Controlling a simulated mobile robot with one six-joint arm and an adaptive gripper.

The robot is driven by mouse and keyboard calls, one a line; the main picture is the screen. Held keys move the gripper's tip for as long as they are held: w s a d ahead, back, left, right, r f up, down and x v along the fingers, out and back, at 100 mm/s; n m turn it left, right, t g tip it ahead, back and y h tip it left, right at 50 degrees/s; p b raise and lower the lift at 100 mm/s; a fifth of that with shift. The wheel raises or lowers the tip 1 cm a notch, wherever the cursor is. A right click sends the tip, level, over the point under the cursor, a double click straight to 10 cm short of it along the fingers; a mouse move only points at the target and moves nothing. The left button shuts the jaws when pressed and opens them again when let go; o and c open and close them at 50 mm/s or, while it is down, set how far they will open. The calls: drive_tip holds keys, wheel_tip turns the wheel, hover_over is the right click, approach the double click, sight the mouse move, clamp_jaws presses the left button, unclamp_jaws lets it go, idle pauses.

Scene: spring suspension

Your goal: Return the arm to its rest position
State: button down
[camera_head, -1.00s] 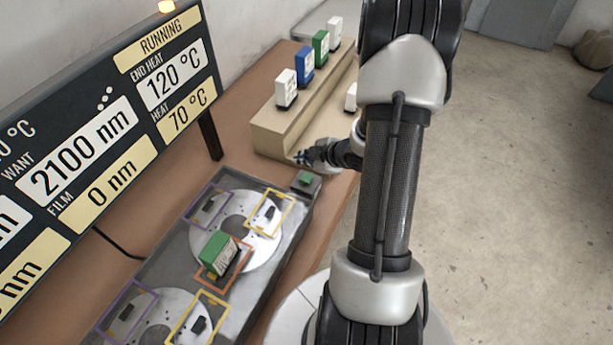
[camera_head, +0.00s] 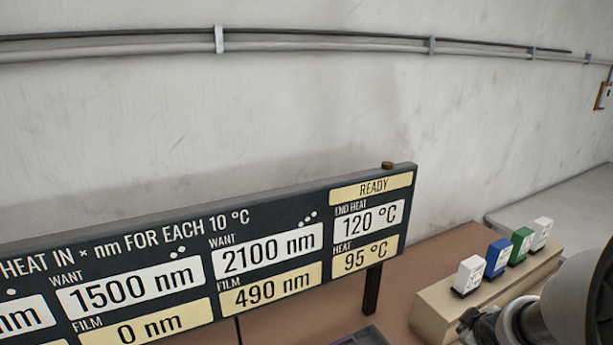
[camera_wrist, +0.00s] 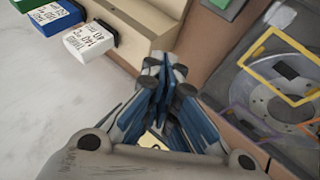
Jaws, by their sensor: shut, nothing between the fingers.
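My gripper (camera_wrist: 165,75) points away from the wrist camera with its blue-and-grey fingers closed together and nothing between them. In the head view, my gripper (camera_head: 466,326) shows only partly at the lower right, in front of the beige stepped stand (camera_head: 436,304). My arm fills the lower right corner there. In the wrist view, the fingertips appear over the brown table edge beside the stand (camera_wrist: 140,22), apart from the blocks.
A white block (camera_head: 468,274), blue block (camera_head: 498,258), green block (camera_head: 521,245) and another white block (camera_head: 541,233) stand on the stand. The sign (camera_head: 250,262) reads READY, 490 nm and 95 °C. A metal disc (camera_wrist: 290,92) with coloured frames lies right in the wrist view.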

drive_tip(key=s+a+r+m+g+y+b, duration=0.1)
drive_tip(key=s+a+r+m+b, duration=0.1)
drive_tip(key=s+a, duration=0.8)
drive_tip(key=s+a+r+m+g+y+b, duration=0.1)
drive_tip(key=s+a+r+m+y+b, duration=0.1)
drive_tip(key=s+a, duration=0.8)
drive_tip(key=a+r+m+b, duration=0.1)
drive_tip(key=a+m, duration=0.1)
drive_tip(key=a, duration=0.1)
drive_tip(key=shift+s+a+g+y, duration=0.2)
drive_tip(key=shift+a+g+y, duration=0.1)
drive_tip(key=shift+r, duration=0.1)
